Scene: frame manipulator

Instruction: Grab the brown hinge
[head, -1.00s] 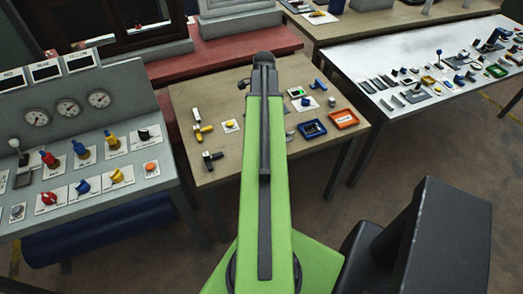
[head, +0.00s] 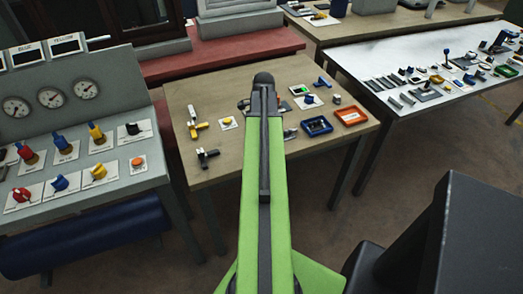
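I cannot pick out a brown hinge for certain in the head view. Small parts lie on the wooden table (head: 225,168). On its left are a white-and-black part (head: 193,114), a yellow-and-black part (head: 199,130) and a dark part (head: 208,155). Dark, partly covered pieces lie beside my green arm near the middle of the table. My arm reaches forward over the table and hides a strip of it. My gripper is not visible; only the dark far end of the arm shows.
A blue tray (head: 317,126) and an orange tray (head: 351,116) stand on the table's right. A grey control console (head: 120,172) with knobs and gauges is close on the left. A white table (head: 420,118) with many parts stands at the right. Bare floor lies between the tables.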

